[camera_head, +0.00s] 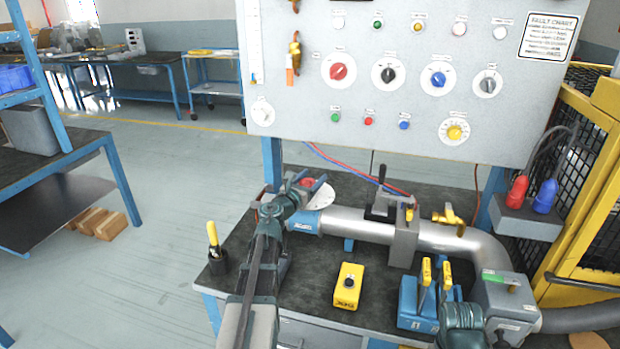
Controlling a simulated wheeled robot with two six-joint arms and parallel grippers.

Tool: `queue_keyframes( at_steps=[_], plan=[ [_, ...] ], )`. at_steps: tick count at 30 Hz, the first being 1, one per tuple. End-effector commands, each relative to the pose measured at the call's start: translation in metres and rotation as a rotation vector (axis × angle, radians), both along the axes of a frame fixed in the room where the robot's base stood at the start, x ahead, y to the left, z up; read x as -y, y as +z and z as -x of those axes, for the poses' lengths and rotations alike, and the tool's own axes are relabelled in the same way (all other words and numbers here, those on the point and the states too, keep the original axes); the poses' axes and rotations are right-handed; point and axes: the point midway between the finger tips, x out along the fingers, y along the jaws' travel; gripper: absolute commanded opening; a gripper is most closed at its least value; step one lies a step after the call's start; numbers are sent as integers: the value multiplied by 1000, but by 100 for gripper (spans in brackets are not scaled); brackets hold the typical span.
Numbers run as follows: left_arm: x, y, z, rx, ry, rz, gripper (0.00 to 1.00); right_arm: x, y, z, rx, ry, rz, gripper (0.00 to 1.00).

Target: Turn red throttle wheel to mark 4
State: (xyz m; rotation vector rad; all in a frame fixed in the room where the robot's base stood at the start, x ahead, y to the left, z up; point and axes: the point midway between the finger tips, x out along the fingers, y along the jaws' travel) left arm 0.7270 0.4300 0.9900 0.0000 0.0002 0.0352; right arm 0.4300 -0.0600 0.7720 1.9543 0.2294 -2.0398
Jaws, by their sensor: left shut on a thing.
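The red throttle wheel (306,182) sits at the left end of the grey pipe, in front of a pale round dial plate (324,196). Only a little of its red shows between the fingers. My left gripper (308,186) reaches in from the lower left and is shut on the wheel. The gripper and wrist cover much of the wheel and part of the dial. The marks on the dial are too small to read. A dark part of my right arm shows at the bottom right, but its fingers do not show.
A grey panel (300,110) with several knobs stands behind the bench. The grey pipe (355,225) runs right, past a black-handled gate. A yellow box (348,286), a blue box with yellow levers (412,305) and a cup with a yellow-handled tool (217,262) stand on the bench.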

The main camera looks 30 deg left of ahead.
Motion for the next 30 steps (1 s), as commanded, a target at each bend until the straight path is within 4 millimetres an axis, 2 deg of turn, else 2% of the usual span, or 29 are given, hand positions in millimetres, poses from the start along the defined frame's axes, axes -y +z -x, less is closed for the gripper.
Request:
queue_keyframes(
  at_steps=[18,30],
  plan=[
    [10,0,0,0,-565,0,13,0,0,0,0,0,0,0],
    [17,0,5,0,-795,0,13,0,0,0,0,0,0,0]
  ],
)
